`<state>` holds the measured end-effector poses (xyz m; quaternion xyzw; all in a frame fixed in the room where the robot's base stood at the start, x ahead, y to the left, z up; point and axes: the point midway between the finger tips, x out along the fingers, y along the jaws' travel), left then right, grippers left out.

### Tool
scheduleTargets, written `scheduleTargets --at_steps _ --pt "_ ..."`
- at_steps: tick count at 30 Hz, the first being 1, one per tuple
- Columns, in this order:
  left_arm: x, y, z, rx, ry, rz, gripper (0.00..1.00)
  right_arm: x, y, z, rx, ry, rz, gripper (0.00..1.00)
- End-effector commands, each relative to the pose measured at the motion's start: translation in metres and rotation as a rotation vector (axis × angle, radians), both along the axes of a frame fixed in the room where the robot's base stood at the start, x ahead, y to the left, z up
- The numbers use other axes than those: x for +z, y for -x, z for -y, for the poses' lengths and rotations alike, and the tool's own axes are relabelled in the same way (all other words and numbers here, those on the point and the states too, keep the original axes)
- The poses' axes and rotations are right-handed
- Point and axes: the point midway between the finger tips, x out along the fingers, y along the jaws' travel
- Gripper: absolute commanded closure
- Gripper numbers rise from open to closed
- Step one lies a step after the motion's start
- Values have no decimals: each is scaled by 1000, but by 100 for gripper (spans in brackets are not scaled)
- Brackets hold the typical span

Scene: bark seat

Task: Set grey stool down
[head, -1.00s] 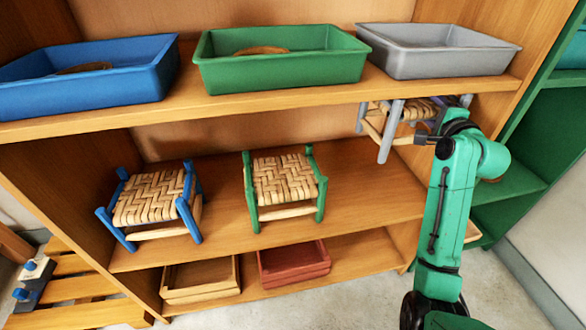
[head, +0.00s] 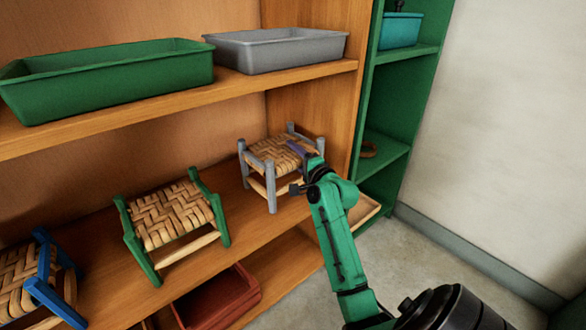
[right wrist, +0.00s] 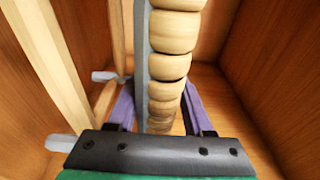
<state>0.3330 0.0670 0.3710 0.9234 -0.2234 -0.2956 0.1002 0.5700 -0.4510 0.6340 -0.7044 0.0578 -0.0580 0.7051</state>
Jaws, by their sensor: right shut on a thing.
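The grey stool (head: 262,165) has grey legs and a woven seat. It is upright at the right end of the middle shelf (head: 235,225); I cannot tell whether all its feet touch the shelf. My right gripper (head: 297,149) is shut on the stool's near right seat edge. In the right wrist view, the purple fingers of this gripper (right wrist: 160,108) lie on both sides of the grey rail and woven edge (right wrist: 172,65). Grey leg ends point left there. My left gripper is not in view.
A green stool (head: 172,215) and a blue stool (head: 40,285) stand to the left on the same shelf. The upper shelf (head: 180,100) holds a green tray (head: 110,82) and a grey tray (head: 280,50). A red crate (head: 218,298) is below. The wooden side wall is close on the right.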

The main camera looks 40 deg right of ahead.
Motion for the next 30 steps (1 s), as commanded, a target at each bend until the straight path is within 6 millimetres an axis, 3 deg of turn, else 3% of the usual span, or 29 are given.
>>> scheduleTargets --at_steps 4,14,15,17,30 --pt "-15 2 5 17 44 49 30 -29 0 0 0 1 0 100" --pt "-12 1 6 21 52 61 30 -31 0 0 0 0 1 100" --pt "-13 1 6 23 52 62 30 -33 0 0 1 0 -2 45" --pt "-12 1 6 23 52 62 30 -33 0 0 1 0 -2 22" --pt "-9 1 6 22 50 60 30 -30 7 -1 0 -1 -4 19"
